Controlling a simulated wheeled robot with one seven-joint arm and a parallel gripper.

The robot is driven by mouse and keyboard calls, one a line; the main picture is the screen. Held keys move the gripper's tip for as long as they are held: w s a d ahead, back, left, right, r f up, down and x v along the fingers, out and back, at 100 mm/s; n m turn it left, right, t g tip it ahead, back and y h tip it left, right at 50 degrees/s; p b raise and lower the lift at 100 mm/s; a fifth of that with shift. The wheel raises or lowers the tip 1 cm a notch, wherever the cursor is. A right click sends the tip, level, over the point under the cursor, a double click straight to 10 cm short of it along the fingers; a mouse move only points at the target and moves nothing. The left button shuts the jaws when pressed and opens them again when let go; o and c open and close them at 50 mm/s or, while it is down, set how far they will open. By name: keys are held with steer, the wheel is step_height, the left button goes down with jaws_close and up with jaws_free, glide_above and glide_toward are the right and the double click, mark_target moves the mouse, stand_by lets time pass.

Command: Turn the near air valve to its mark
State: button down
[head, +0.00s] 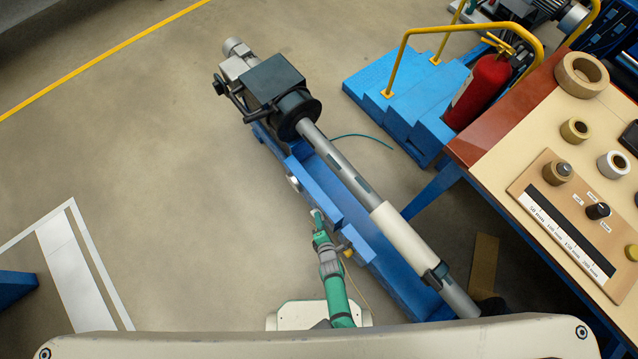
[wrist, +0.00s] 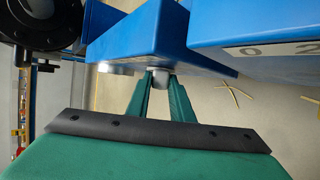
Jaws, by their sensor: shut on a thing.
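My gripper (head: 316,214) reaches up to the side of the blue winder bed, seen in the head view. In the wrist view my green fingers (wrist: 161,82) are shut on a small pale piece (wrist: 160,76) under the blue bed's edge, which I take as the near air valve's handle. The fingers hide most of it, and I cannot make out its mark or its angle.
The blue bed (head: 322,190) carries a long grey shaft with a cream roll (head: 397,232). A bench (head: 500,148) stands at right.

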steer(key=shift+s+f+m+t+y, duration=0.1)
steer(key=shift+f+m+t+y, duration=0.25)
steer(key=shift+t, duration=0.55)
steer(key=shift+f+t+y, duration=0.1)
steer(key=shift+t+y, duration=0.15)
steer(key=shift+t, duration=0.05)
steer(key=c, duration=1.6)
jaws_free()
steer(key=shift+o, duration=0.2)
steer(key=shift+s+d, duration=0.1)
steer(key=shift+d, duration=0.05)
steer(key=v, duration=1)
steer(key=shift+s, duration=0.3)
